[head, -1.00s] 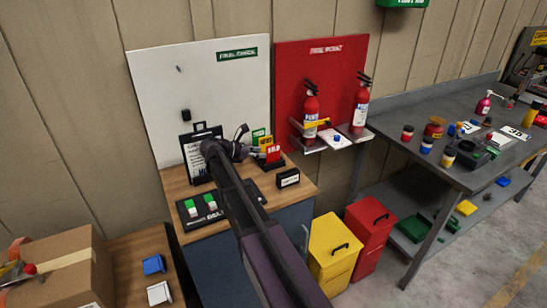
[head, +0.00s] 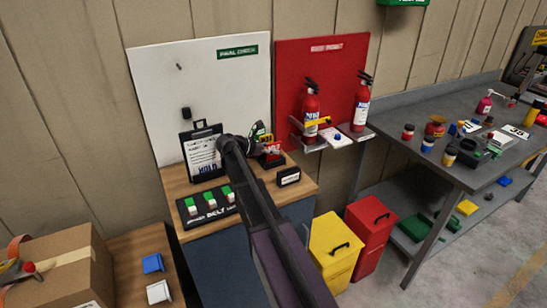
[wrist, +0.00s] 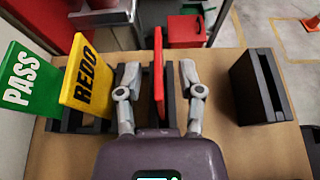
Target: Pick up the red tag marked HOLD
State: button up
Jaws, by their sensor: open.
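The red tag (wrist: 158,75) stands upright in a black rack (wrist: 133,95) on the wooden desk top, seen edge-on in the wrist view, so its lettering does not show. My gripper (wrist: 160,78) is open, with one finger on each side of the red tag and visible gaps between. To its left in the same rack stand a yellow REDO tag (wrist: 86,78) and a green PASS tag (wrist: 32,78). In the head view my gripper (head: 268,150) is over the rack and hides much of the tags.
A black block-shaped holder (wrist: 262,88) stands right of the rack. In the head view a clipboard (head: 203,154) stands behind my arm, and a black switch panel (head: 208,206) marked BELT lies at the front left. Fire extinguishers (head: 311,105) stand on a shelf at right.

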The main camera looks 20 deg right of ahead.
jog(key=shift+d+f, duration=0.15)
jog(key=shift+d, duration=0.2)
dwell(0.3)
grip_shut()
